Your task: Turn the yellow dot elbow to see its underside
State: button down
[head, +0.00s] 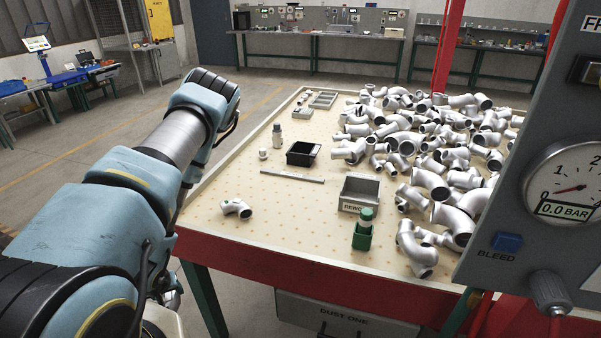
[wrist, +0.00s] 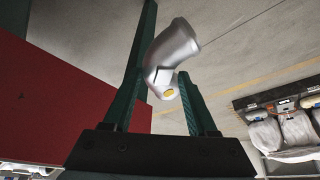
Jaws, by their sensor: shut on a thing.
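The yellow dot elbow (wrist: 170,55) is a silver-grey curved pipe fitting between the two dark green fingers of my gripper (wrist: 168,45) in the wrist view. My gripper is shut on it. The yellow dot (wrist: 168,94) shows on the elbow near its lower end, toward the gripper's palm. The elbow's upper end points up and to the right, and its far side is hidden. It is held clear of the table, with floor behind it. In the head view I cannot make out the held elbow or the fingers; my arm reaches down at the left.
The table (head: 230,232) bears another elbow (head: 236,208) near its left edge, a black bin (head: 302,153), a grey rework tray (head: 346,204), a green bottle holder (head: 362,238) and a heap of silver fittings (head: 430,182). A gauge panel (head: 520,225) stands at the right.

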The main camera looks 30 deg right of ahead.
jog(key=shift+s+b, duration=0.1)
jog(key=shift+b, duration=0.4)
jog(key=shift+y, duration=0.3)
jog(key=shift+g+y, duration=0.3)
